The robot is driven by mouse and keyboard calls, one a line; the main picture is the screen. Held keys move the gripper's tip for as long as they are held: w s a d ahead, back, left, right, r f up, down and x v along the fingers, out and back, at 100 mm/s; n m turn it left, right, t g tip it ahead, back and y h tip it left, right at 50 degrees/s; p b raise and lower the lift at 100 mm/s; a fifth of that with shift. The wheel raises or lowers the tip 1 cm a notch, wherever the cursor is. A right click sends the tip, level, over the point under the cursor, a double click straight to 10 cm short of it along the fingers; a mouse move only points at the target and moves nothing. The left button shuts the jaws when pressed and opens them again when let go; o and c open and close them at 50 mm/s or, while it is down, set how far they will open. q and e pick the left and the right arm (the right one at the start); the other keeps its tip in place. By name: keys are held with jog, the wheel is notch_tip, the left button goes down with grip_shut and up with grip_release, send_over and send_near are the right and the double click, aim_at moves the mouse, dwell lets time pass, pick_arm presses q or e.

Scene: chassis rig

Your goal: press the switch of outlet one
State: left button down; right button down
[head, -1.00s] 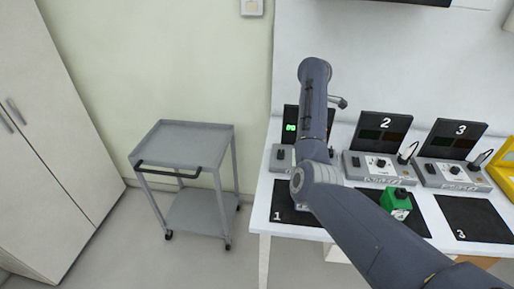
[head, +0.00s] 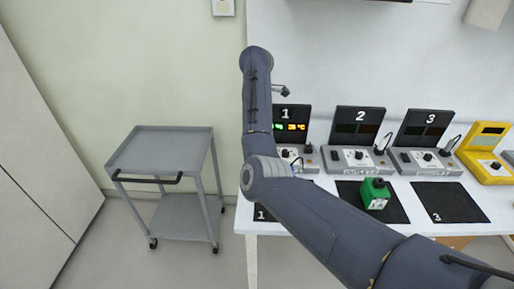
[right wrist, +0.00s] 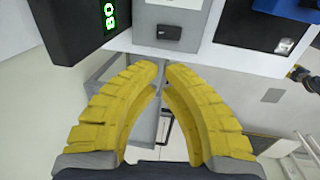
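Outlet one (head: 294,113) stands at the back left of the white table, with a lit green and orange display. My right arm partly covers it. In the right wrist view, its black rocker switch (right wrist: 169,32) sits on the pale housing just beyond the fingertips and apart from them. Its black display panel (right wrist: 75,30) with green digits is at the upper left. My right gripper (right wrist: 162,66) has yellow fingers brought together at the tips with only a narrow gap, nothing held. It is hidden in the head view. My left gripper is not in view.
Outlet two (head: 358,125) and outlet three (head: 422,128) stand to the right. A green block-shaped device (head: 375,195) rests on the middle black mat (head: 350,188). A yellow device (head: 490,150) is farther right. A grey cart (head: 160,150) stands left of the table.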

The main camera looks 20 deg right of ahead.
jog(key=f, duration=0.4)
jog(key=w+f, duration=0.1)
jog(key=f, duration=0.8)
jog(key=shift+w+d, duration=0.3)
jog(key=shift+w, duration=0.05)
jog(key=shift+f, duration=0.2)
